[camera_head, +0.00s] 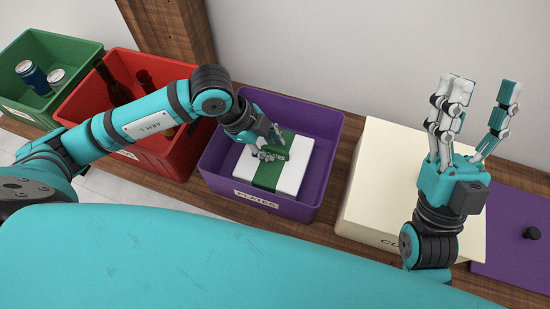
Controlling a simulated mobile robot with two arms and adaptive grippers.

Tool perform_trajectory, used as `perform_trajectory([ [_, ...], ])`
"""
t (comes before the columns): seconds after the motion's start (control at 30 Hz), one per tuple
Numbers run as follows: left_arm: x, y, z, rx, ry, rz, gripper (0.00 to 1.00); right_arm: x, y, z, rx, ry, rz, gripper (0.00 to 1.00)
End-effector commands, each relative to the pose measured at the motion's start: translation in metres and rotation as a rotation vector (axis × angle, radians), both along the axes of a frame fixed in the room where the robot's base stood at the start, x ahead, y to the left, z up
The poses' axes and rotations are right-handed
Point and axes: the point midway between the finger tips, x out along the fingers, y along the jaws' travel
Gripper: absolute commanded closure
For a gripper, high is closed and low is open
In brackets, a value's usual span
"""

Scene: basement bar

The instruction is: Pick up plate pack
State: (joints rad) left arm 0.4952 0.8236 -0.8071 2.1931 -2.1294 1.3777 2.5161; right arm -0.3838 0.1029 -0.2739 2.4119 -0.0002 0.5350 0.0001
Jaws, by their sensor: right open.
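The plate pack (290,172) is a white, flat, square block with a green band around it. It lies inside the purple bin (325,165) labelled "PLATES". My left gripper (270,150) reaches down into this bin, with its fingers over the top of the pack near the green band. Its hand covers the far left part of the pack. I cannot tell whether the fingers touch or grip it. My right gripper (482,92) is open and empty, fingers pointing up, in front of the cream box.
A cream box (380,170) with partly hidden lettering stands right of the purple bin. A purple lid (510,235) with a black knob lies further right. A red bin (85,105) with bottles and a green bin (75,45) with cans stand left on the wooden shelf.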

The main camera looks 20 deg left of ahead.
Motion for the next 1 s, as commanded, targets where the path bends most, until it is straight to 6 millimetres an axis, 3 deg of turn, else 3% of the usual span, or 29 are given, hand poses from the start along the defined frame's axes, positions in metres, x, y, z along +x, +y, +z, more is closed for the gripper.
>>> perform_trajectory([
  [0.03,0.0,0.0,0.0,0.0,0.0,0.0,0.82,0.0,0.0,0.0,0.0,0.0,0.0,0.48],
  [0.2,0.0,0.0,0.0,0.0,0.0,0.0,1.0,0.0,0.0,0.0,0.0,0.001,0.0,0.48],
  [0.83,0.0,0.0,0.002,-0.001,-0.001,0.0,1.0,0.0,0.0,0.0,-0.001,0.004,0.0,0.48],
  [1.0,0.0,0.0,0.009,-0.001,-0.001,0.0,1.0,0.011,0.001,-0.006,-0.022,0.069,-0.006,0.48],
])
